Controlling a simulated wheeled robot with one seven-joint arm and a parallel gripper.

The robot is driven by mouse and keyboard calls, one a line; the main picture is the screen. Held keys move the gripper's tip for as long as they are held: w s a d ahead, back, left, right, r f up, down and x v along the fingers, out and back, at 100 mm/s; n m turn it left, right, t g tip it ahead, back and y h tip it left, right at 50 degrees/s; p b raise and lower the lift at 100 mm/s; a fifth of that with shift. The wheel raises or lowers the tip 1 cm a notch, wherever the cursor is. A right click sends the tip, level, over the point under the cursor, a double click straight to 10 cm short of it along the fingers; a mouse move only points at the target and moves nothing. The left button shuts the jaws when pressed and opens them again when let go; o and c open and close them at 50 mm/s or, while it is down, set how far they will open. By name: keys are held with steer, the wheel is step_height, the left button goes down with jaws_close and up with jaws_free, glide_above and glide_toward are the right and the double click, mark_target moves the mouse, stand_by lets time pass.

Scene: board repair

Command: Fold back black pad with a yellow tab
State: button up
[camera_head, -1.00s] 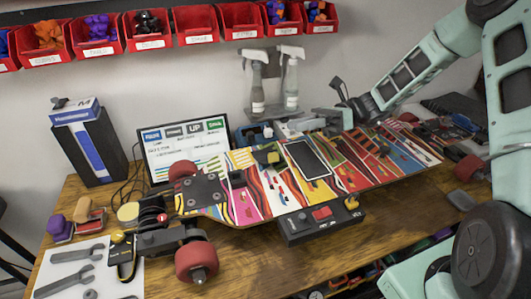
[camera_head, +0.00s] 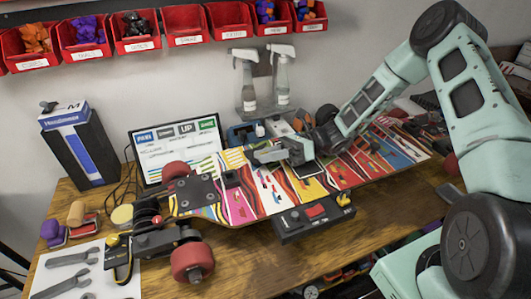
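The long, colourful skateboard deck (camera_head: 215,197) lies upside down across the bench. In the earlier picture a small dark pad with yellow sits on the deck, left of the dark flat panel (camera_head: 307,169); my gripper (camera_head: 257,155) now covers that spot, so the pad is hidden. The gripper points left, just over or at the deck; contact and finger opening cannot be made out. Another black piece with a yellow tab (camera_head: 344,199) sits at the right end of the black control box (camera_head: 300,224) at the deck's front edge. My gripper is well away from it.
Red wheels (camera_head: 192,261) and a truck stand at the deck's left end. A screen (camera_head: 178,150) and spray bottles (camera_head: 281,82) stand behind. Wrenches (camera_head: 70,258) lie on a white sheet at left. The bench front (camera_head: 250,265) is clear.

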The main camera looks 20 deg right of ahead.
steer(key=shift+a, duration=0.3)
jaws_close()
